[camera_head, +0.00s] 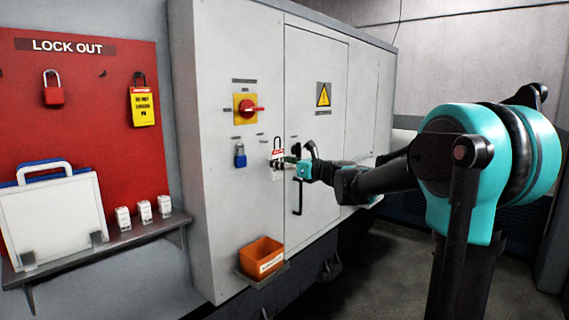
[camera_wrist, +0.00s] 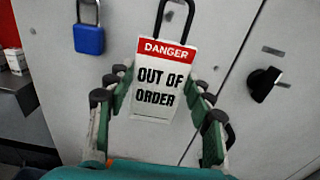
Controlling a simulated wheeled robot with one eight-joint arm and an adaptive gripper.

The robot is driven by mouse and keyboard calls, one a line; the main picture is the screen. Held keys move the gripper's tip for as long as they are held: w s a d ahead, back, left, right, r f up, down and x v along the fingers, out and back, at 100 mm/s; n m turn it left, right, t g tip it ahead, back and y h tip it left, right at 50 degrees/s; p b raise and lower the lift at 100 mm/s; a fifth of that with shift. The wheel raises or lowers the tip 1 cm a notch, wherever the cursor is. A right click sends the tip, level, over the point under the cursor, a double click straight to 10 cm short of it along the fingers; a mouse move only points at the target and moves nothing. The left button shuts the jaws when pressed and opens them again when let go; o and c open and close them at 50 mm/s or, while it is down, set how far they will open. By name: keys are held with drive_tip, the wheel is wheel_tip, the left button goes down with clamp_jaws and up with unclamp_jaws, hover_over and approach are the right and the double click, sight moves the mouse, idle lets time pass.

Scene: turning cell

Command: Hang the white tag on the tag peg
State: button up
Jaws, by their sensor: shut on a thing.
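The white tag (camera_wrist: 164,82) has a red DANGER band and the words OUT OF ORDER, with a dark loop at its top. My gripper (camera_wrist: 161,92) is shut on it, one finger at each side edge. In the head view the tag (camera_head: 277,157) is upright at the grey cabinet front, right of a blue padlock (camera_head: 240,156), with my gripper (camera_head: 289,165) at it. I cannot tell whether the loop is around a peg or only in front of the cabinet.
A red rotary switch (camera_head: 248,108) on a yellow plate is above. A black door handle (camera_head: 298,197) is below right, and an orange bin (camera_head: 262,257) sits lower on the cabinet. A red lockout board (camera_head: 100,125) and a shelf (camera_head: 130,232) are at left.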

sight(261, 161)
drive_tip(key=shift+f+x, duration=0.1)
drive_tip(key=shift+x, duration=1.2)
drive_tip(key=shift+f+x, duration=0.15)
drive_tip(key=shift+x, duration=1.1)
drive_tip(key=shift+w+a+f, duration=0.4)
drive_tip(key=shift+a+f, duration=0.05)
drive_tip(key=shift+a, duration=0.1)
drive_tip(key=o, duration=1.2)
